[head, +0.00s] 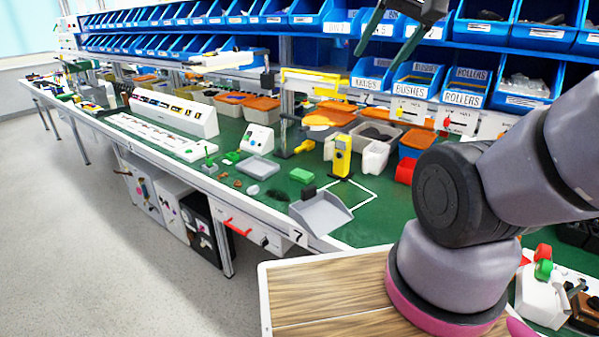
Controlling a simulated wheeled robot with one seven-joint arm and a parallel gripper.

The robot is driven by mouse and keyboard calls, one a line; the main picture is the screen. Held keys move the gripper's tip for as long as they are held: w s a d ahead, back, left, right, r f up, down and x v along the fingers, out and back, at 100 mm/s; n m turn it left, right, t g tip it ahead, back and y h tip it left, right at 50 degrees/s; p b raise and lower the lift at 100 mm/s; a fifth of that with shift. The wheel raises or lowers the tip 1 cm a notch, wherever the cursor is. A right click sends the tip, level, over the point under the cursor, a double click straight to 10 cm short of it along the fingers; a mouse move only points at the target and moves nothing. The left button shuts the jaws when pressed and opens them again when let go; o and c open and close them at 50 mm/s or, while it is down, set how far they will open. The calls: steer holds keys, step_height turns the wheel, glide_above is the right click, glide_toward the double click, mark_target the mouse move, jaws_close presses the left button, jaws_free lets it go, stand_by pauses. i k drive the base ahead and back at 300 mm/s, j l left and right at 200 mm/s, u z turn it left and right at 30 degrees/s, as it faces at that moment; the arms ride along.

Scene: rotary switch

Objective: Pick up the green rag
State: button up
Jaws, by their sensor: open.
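A small bright green flat-topped piece (302,175), which looks like the green rag, lies on the green bench top near the middle of the head view. It is between a grey dustpan and a yellow device. Its fine shape is too small to tell. My gripper (383,55) is at the top of the view, in front of the blue bins, with its two dark fingers apart and nothing seen between them. It is well above the bench and apart from the green piece.
A grey dustpan (322,214) lies at the bench's front edge. A yellow upright device (342,156) stands right of the green piece. A grey tray (259,168) and a dark bristly patch (277,196) are to its left. Shelves of blue bins (467,86) rise behind.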

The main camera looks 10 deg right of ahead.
mark_target(304, 177)
steer(key=i+j+z, duration=0.1)
steer(key=j, duration=0.2)
steer(key=i+j, duration=0.2)
steer(key=i+j+z, duration=0.15)
steer(key=j, duration=0.3)
steer(key=i+j+z, duration=0.1)
steer(key=j, duration=0.2)
steer(key=i+j, duration=0.2)
steer(key=j, duration=0.15)
steer(key=z, duration=0.05)
